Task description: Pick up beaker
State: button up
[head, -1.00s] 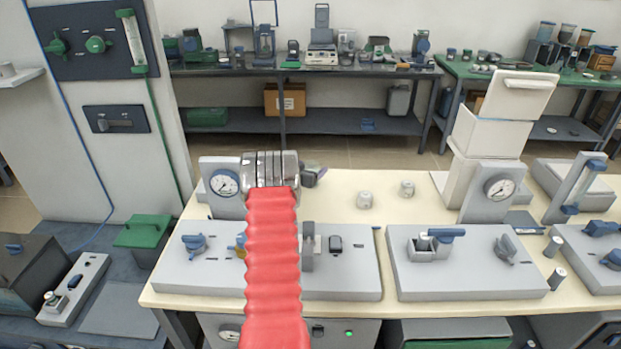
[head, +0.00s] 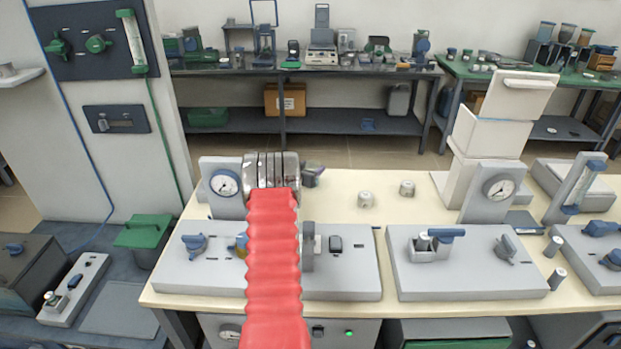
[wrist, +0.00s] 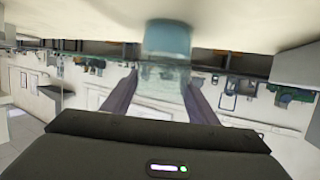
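The beaker (wrist: 168,40) shows at the top middle of the wrist view, clear glass with a pale blue part against the cream surface. That view appears upside down. My gripper (wrist: 159,82) has its two dark fingers spread, one toward each side of the beaker's clear part. I cannot tell whether the fingers touch the glass. In the head view, only a dark bit of my gripper (head: 313,172) shows beyond my red-sleeved arm. The beaker cannot be made out there; my arm hides that part of the table.
The cream table (head: 338,195) holds two small grey jars (head: 366,200), gauge panels (head: 225,184) and grey base plates (head: 465,262). A stack of white boxes (head: 490,135) stands to the right. The table strip around the jars is mostly clear.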

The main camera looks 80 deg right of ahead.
jog(key=c, duration=0.7)
notch_tip(320, 180, up, 10)
jog(key=shift+r, duration=0.1)
dwell(0.4)
dwell(0.4)
